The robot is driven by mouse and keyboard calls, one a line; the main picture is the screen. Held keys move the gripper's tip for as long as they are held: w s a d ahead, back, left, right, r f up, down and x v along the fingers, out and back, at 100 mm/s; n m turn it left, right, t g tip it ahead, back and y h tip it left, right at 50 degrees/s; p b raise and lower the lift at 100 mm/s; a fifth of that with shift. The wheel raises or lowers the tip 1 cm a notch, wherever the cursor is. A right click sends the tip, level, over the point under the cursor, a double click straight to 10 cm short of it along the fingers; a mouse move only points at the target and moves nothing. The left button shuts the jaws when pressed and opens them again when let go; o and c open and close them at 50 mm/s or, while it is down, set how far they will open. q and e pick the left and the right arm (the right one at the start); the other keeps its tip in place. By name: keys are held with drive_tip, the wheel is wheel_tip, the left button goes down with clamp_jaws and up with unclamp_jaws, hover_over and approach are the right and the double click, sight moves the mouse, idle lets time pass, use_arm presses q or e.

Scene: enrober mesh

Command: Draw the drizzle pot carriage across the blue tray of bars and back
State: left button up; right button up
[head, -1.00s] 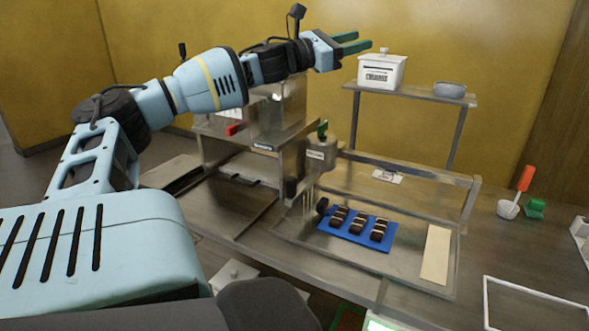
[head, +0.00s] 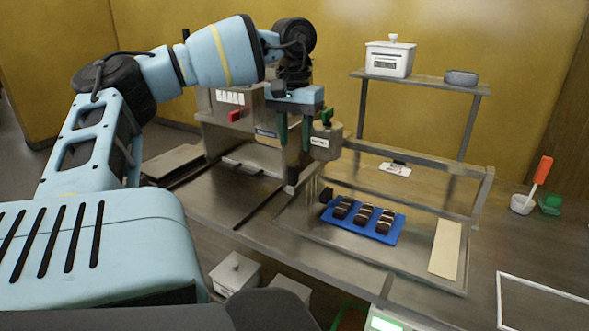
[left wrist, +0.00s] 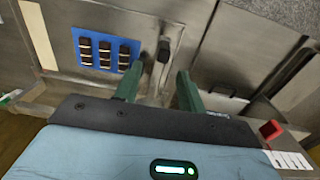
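The blue tray (head: 391,237) lies on the bench inside a metal frame, with dark bars (head: 364,217) bearing pale bands; it also shows in the left wrist view (left wrist: 91,66). The drizzle pot (head: 326,141), grey with a label and a green-topped fitting, stands on the carriage at the frame's left end, left of the tray. My left gripper (head: 294,147) points down, just left of the pot, with its green fingers apart. In the left wrist view a black knob (left wrist: 163,52) shows beyond and between the fingertips, and I see no grip on it. My right gripper is out of view.
A metal machine (head: 240,125) stands behind my left gripper. A shelf (head: 430,82) at the back holds a white lidded pot (head: 390,59) and a grey bowl (head: 461,77). A pale strip (head: 446,250) lies right of the tray.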

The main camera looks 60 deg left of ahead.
sight(293, 165)
use_arm(q)
drive_tip(key=shift+s+a, duration=0.2)
drive_tip(key=shift+f, duration=3.9)
clamp_jaws()
